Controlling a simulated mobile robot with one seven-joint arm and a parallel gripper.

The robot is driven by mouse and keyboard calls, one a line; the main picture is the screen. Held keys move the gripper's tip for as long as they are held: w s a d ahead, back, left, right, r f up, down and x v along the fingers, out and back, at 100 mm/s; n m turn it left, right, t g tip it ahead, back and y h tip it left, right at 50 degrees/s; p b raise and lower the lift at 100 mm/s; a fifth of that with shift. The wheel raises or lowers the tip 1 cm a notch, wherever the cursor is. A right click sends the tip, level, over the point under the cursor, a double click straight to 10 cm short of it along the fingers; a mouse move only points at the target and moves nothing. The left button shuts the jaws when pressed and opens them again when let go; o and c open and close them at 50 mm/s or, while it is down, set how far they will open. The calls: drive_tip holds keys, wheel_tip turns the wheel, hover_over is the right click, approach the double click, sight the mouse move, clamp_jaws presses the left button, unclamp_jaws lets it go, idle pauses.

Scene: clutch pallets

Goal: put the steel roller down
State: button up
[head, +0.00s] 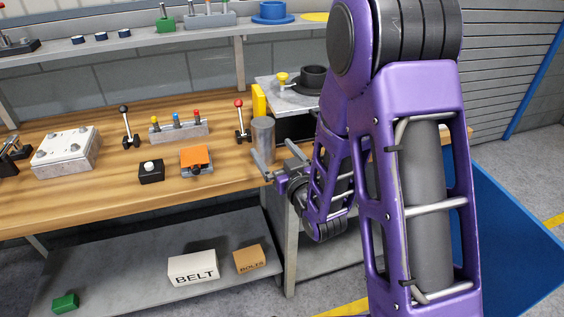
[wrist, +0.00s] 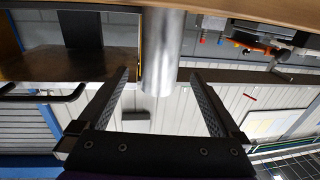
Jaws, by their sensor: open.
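The steel roller (head: 263,138) is a plain grey cylinder. It stands upright on the wooden workbench (head: 222,151) near its front edge, beside a yellow block. My gripper (head: 272,162) is at the bench's front edge, just in front of the roller, with its jaws apart. In the wrist view, which looks upside down, the roller (wrist: 163,50) shows between the two fingertips of my gripper (wrist: 160,78). A gap shows on each side of it, and I see no finger touching it. The roller's foot is partly hidden by my gripper in the head view.
Left of the roller stand a red-knobbed lever (head: 242,122), an orange-topped block (head: 196,159) and a black button box (head: 151,171). A raised metal plate (head: 283,93) with a black ring lies behind. A lower shelf (head: 130,284) holds boxes. Bare bench lies front left.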

drive_tip(key=p+v, duration=0.5)
drive_tip(key=p, duration=0.2)
drive_tip(key=shift+r, duration=0.1)
idle(0.5)
